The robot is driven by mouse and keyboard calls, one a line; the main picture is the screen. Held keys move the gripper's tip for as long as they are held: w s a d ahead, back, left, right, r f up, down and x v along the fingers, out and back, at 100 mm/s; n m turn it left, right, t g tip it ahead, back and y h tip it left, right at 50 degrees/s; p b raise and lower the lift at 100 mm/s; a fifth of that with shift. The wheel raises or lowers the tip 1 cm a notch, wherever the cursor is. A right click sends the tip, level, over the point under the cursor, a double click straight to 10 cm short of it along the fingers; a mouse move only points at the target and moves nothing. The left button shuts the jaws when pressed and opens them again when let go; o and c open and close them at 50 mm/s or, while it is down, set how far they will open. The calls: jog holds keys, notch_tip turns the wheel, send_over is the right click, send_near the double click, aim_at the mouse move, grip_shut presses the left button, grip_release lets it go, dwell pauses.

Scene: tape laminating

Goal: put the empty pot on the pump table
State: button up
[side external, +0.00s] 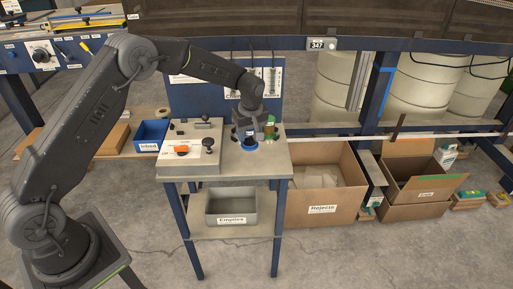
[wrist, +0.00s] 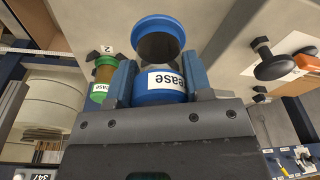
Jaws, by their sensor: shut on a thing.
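A small pot (wrist: 165,84) with blue bands and a white label ending in "ease" sits between my fingers in the wrist view. My gripper (wrist: 165,88) is shut on it. A round blue rim with a dark inside (wrist: 160,38) shows just beyond; I cannot tell whether it belongs to the pot. In the side view my gripper (side external: 248,130) is low over the right part of the table top (side external: 235,168), and blue (side external: 250,149) shows under it. A green-topped pot with amber contents (wrist: 103,78) stands beside; it also shows in the side view (side external: 270,128).
A pale machine with knobs (side external: 190,145) takes up the table's left half. A grey bin marked Empties (side external: 231,219) stands on the lower shelf. A Rejects carton (side external: 325,195) is at the right, a blue bin (side external: 151,135) at the left. The table's front right is bare.

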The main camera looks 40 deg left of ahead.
aim_at(257, 144)
jog(key=shift+w+d+f, duration=0.3)
jog(key=shift+d+f, duration=0.1)
jog(key=shift+d, duration=0.15)
jog(key=shift+w+d+f, duration=0.3)
jog(key=shift+d+f, duration=0.05)
jog(key=shift+d, duration=0.15)
jog(key=shift+f, duration=1.95)
jog(key=shift+f, duration=0.1)
jog(key=o, duration=1)
jog(key=shift+c, duration=0.2)
